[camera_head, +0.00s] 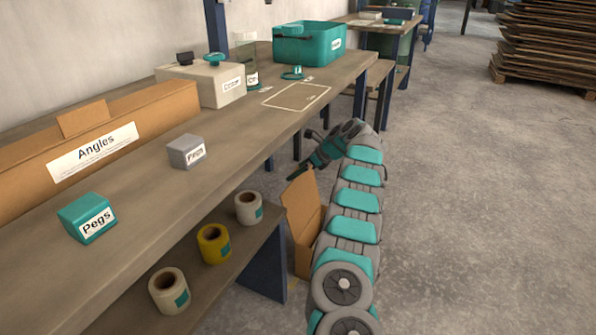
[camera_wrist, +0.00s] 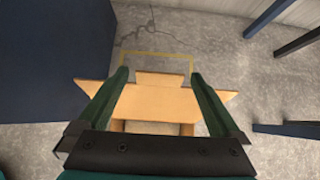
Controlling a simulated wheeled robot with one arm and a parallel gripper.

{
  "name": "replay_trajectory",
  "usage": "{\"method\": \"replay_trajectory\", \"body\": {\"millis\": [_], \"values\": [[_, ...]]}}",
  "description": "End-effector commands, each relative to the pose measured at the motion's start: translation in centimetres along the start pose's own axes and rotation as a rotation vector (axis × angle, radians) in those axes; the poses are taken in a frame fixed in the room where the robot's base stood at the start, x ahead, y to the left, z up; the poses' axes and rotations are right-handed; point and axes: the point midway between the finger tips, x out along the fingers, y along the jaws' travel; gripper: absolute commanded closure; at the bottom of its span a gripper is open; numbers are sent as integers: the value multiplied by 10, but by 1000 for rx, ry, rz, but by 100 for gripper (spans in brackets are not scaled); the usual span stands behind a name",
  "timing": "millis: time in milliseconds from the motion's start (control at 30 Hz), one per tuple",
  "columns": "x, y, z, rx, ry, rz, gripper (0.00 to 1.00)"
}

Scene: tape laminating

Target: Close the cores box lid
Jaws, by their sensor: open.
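A cardboard box (camera_head: 303,225) stands on the floor beside the workbench, with a flap raised; no label on it is readable, so I cannot confirm it is the cores box. In the wrist view the cardboard box (camera_wrist: 160,101) lies below my gripper with several flaps spread out. My gripper (camera_head: 296,174) is above the box in the head view, at the end of my arm. In the wrist view my gripper (camera_wrist: 159,76) has its two green fingers wide apart with nothing between them. The inside of the box is mostly hidden.
The workbench (camera_head: 150,205) edge is left of my arm, with a lower shelf (camera_head: 215,270) holding tape rolls. A blue bench leg (camera_head: 265,265) stands close to the box. In the wrist view a blue panel (camera_wrist: 45,60) is at left. The floor (camera_head: 480,220) to the right is clear.

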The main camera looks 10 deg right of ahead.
Motion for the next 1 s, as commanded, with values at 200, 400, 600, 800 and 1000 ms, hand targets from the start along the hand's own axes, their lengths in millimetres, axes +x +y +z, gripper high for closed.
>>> {"method": "replay_trajectory", "body": {"millis": [200, 400, 600, 800, 1000], "values": [[3, 0, 0, 0, -1, 1, 0], [2, 0, 0, 0, -1, 0, 8], [2, 0, 0, 0, -1, 0, 30], [2, 0, 0, -1, -1, 0, 53], [2, 0, 0, -1, -1, 0, 75]]}}
